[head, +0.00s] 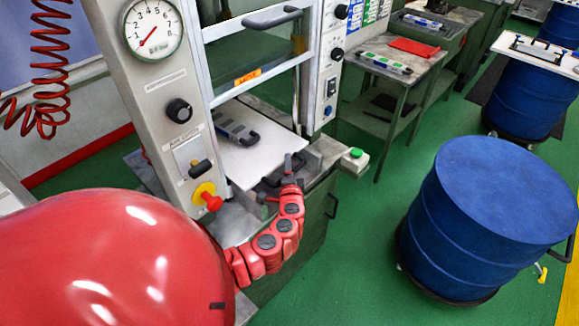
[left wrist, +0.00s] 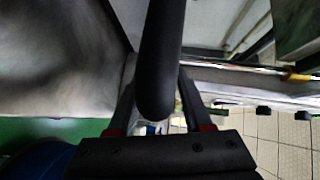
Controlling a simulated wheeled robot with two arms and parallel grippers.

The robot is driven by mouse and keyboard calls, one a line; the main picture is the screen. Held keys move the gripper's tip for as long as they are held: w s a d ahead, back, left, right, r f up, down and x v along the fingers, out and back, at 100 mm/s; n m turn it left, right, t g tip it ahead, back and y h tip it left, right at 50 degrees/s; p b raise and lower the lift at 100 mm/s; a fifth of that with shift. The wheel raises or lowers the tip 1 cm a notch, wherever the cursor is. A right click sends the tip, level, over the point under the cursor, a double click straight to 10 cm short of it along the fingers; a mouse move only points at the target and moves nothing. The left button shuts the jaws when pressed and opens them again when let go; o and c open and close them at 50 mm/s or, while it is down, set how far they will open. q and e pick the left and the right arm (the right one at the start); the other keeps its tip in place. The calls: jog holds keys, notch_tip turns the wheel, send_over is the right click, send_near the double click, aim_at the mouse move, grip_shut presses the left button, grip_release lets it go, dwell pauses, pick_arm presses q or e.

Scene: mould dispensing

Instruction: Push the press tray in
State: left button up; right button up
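The press tray (head: 250,152) is a pale flat plate that sticks out of the front of the press. A dark mould part (head: 234,128) lies on it. My left gripper (head: 285,170) is at the tray's front right corner, small and partly hidden by its own red arm. In the left wrist view, a rounded black bar (left wrist: 160,65), perhaps a handle, stands between the two fingers of my left gripper (left wrist: 160,100). The fingertips are hidden behind the bar, so I cannot tell whether they grip it. My right gripper is not in view.
The press frame (head: 160,85) has a gauge, knobs and a red button at left. A blue drum (head: 490,215) stands on the green floor at right. A side table (head: 395,62) holds another mould part and a red item. The floor between press and drum is clear.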

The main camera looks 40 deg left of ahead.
pick_arm(q)
jog(key=shift+d+r, duration=0.1)
jog(key=shift+s+d, duration=0.1)
jog(key=shift+d, duration=0.05)
jog(key=v, duration=1.7)
